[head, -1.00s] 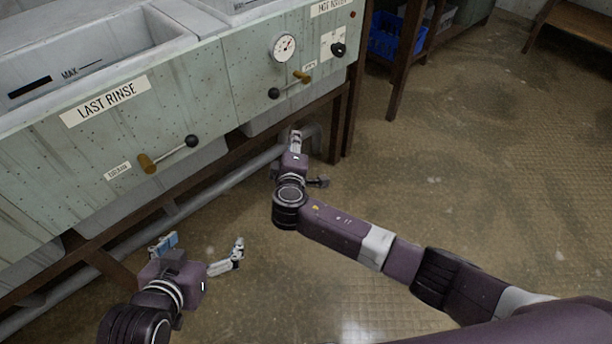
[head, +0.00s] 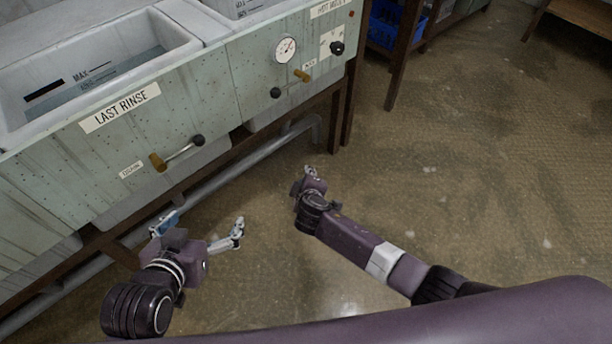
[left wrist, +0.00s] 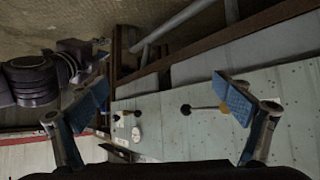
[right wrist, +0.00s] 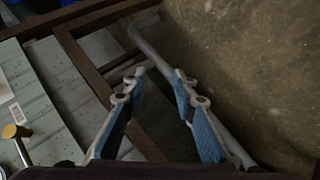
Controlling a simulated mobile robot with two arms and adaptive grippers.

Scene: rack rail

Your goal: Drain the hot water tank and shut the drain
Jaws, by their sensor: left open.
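The hot tank's front panel (head: 250,75) is at the upper right of the head view, under a sign starting "HOT" (head: 328,8). Its lever has a brass-coloured end (head: 302,75) and a black ball (head: 276,92), with the ball low and left. A gauge (head: 286,48) and a black knob (head: 337,48) are above it. My left gripper (head: 202,228) is open and empty in front of the last rinse tank; its spread fingers also show in the left wrist view (left wrist: 160,90). My right gripper (head: 309,172) is below and in front of the hot tank, apart from the lever. Its fingers are parted and empty in the right wrist view (right wrist: 158,76).
The last rinse tank (head: 185,105) has a similar lever, with a brass end (head: 158,162) and black ball (head: 198,140). A grey pipe (head: 240,170) runs low beneath the tanks, near dark wooden legs (head: 336,120). A blue crate (head: 384,28) stands behind. The floor to the right is clear.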

